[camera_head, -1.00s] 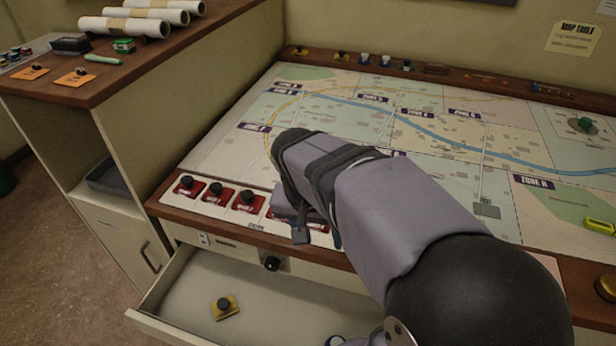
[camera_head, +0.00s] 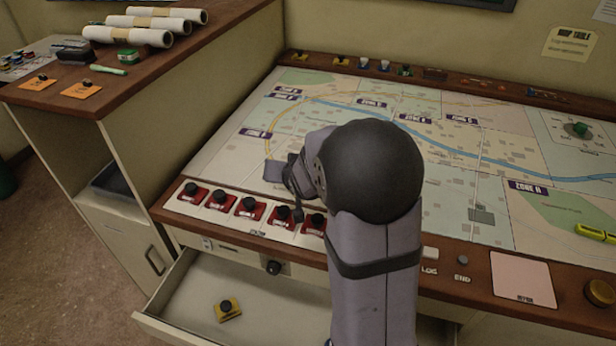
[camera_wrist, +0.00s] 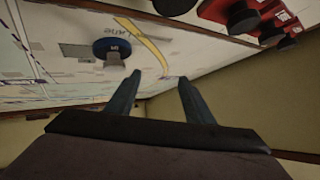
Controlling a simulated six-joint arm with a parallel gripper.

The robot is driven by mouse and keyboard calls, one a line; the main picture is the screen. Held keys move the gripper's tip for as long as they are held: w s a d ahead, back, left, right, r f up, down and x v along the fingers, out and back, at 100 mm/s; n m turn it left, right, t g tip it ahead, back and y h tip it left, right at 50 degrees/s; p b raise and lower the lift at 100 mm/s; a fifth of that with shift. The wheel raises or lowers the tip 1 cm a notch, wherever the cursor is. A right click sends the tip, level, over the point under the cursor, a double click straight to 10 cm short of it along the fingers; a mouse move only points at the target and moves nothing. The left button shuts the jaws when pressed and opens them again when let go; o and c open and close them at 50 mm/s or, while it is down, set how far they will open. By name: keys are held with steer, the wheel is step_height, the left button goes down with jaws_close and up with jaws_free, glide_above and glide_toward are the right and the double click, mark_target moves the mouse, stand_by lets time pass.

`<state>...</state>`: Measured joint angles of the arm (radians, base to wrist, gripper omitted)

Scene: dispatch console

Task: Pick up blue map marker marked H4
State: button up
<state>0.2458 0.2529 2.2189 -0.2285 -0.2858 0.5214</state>
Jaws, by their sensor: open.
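In the wrist view a round dark blue marker (camera_wrist: 112,48) sits on the map surface, above and left of my fingers. Small writing shows on it, but I cannot read it for sure. My gripper (camera_wrist: 158,78) is open and empty, with its two fingers apart and the marker outside them. In the head view my arm covers part of the map (camera_head: 390,110), and this marker cannot be made out there.
Red markers (camera_head: 249,208) stand in a row along the table's front left edge. Below, an open drawer (camera_head: 180,318) holds a yellow marker (camera_head: 227,309). More markers line the back rail (camera_head: 440,74). A side counter (camera_head: 130,93) carries paper rolls (camera_head: 140,22).

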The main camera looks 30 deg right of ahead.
steer(key=shift+w+d+r+t, duration=0.15)
steer(key=shift+w+d+t, duration=0.1)
steer(key=shift+w+t, duration=0.25)
steer(key=shift+w+d+r+t+p, duration=0.2)
steer(key=shift+w+d+t+p, duration=0.05)
steer(key=shift+t+p, duration=0.1)
steer(key=s+d+n, duration=0.1)
steer(key=s+d, duration=0.1)
steer(key=shift+s+d+n+t, duration=0.35)
steer(key=shift+s+n, duration=0.05)
steer(key=shift+n+g+h, duration=0.3)
steer(key=shift+n+g, duration=0.1)
steer(key=shift+n, duration=0.4)
steer(key=s, duration=0.1)
steer(key=s+d, duration=0.1)
steer(key=s, duration=0.1)
steer(key=s+f, duration=0.1)
steer(key=s, duration=0.1)
steer(key=shift+s+d, duration=0.2)
steer(key=shift+d, duration=0.05)
steer(key=shift+s+f, duration=0.2)
steer(key=shift+s, duration=0.1)
steer(key=shift+p+x, duration=0.55)
steer(key=shift+x, duration=3.1)
steer(key=c, duration=1.1)
